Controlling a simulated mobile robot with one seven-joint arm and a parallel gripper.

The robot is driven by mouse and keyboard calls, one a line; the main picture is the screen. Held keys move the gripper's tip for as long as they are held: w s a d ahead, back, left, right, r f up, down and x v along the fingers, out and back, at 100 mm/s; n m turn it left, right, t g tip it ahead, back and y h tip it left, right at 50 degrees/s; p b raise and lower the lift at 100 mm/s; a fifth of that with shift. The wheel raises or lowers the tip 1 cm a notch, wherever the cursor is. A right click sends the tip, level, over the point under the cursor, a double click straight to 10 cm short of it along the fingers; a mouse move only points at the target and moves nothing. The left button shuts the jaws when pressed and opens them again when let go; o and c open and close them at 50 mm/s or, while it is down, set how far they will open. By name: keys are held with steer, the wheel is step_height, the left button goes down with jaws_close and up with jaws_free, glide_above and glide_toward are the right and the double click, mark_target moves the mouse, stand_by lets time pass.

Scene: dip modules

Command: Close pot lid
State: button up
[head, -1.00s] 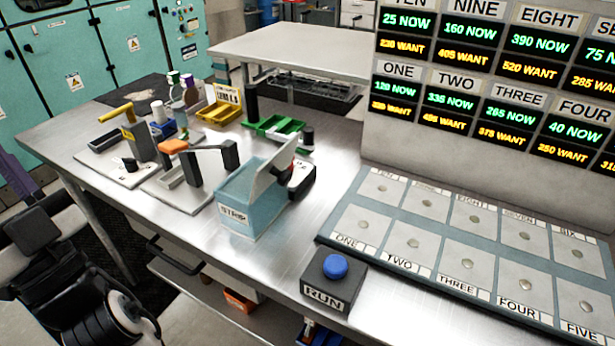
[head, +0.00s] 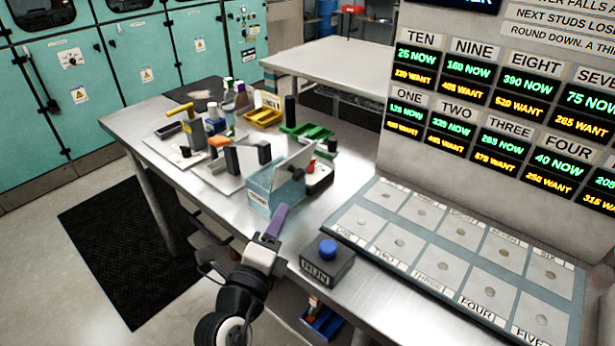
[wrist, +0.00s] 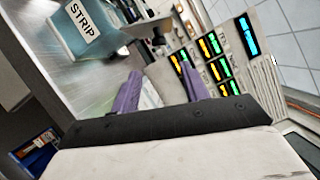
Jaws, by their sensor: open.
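A light blue box (head: 268,198) stands near the table's front edge, with a grey lid panel (head: 294,164) raised and tilted at its top. In the wrist view the box (wrist: 68,38) is at upper left, with a label reading STRIP. My gripper (head: 280,213) is just in front of the box, at the table's edge. In the wrist view its two purple fingers (wrist: 162,75) are spread with nothing between them. The gripper looks apart from the box and lid. The box's inside is hidden.
A RUN button block (head: 327,262) stands right of my gripper, beside a grid of numbered pads (head: 440,255). A display panel (head: 500,110) rises behind. Bare metal lies around the button block.

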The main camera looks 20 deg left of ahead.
mark_target(298, 180)
steer(key=w+b, duration=0.1)
steer(key=w, duration=0.3)
steer(key=w+r+b, duration=0.1)
steer(key=w+b, duration=0.1)
steer(key=w, duration=0.2)
steer(key=w+b, duration=0.2)
steer(key=w, duration=0.2)
steer(key=shift+w+a+r, duration=0.15)
steer(key=shift+a+r, duration=0.1)
steer(key=shift+r, duration=0.1)
steer(key=shift+w, duration=0.55)
jaws_close()
